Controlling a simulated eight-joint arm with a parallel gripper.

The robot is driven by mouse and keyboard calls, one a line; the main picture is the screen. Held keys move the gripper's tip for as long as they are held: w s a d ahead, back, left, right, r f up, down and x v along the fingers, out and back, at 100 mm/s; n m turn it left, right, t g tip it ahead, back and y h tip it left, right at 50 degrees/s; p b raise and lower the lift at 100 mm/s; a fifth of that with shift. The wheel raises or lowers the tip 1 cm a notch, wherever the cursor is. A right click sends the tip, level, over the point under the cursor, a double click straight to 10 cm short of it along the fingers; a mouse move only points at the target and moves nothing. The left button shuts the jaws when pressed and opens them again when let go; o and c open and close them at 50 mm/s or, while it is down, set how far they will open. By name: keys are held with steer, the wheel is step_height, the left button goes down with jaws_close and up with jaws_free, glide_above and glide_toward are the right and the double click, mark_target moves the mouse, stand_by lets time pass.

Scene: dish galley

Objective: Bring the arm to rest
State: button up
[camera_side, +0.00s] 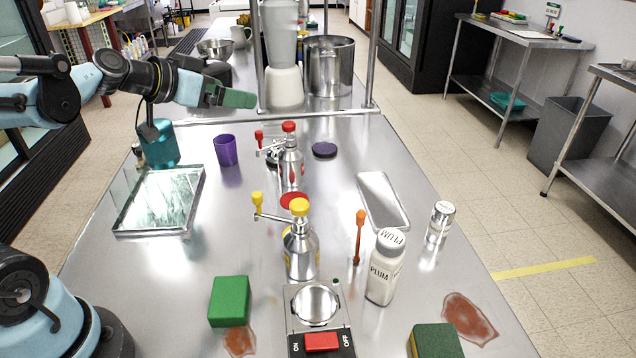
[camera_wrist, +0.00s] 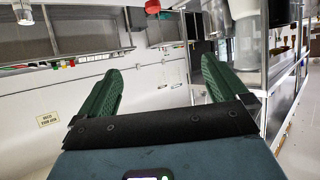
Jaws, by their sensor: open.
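My gripper (camera_side: 232,96) has green fingers and is held up at the upper left in the side view, above the far part of the steel table (camera_side: 225,176). In the wrist view my gripper (camera_wrist: 158,85) has its two green fingers spread wide apart, with nothing between them. It is open and empty. No object touches it in either view.
Below stand a teal container (camera_side: 163,147), a purple cup (camera_side: 226,150) and a glass tray (camera_side: 160,200). Two pump bottles (camera_side: 291,165), (camera_side: 300,252), a PLUM bottle (camera_side: 383,275), sponges (camera_side: 230,300) and a switch box (camera_side: 322,342) stand on the table. A rail (camera_side: 260,60) and pot (camera_side: 330,68) rise behind.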

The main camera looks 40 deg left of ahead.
steer(key=shift+w+d+f+m+h, duration=0.25)
steer(key=shift+w+d+m+h, duration=0.15)
steer(key=shift+w+d, duration=0.1)
steer(key=shift+w+d+f+m+h, duration=0.25)
steer(key=shift+w+d+m+h, duration=0.05)
steer(key=shift+w+d+h, duration=0.15)
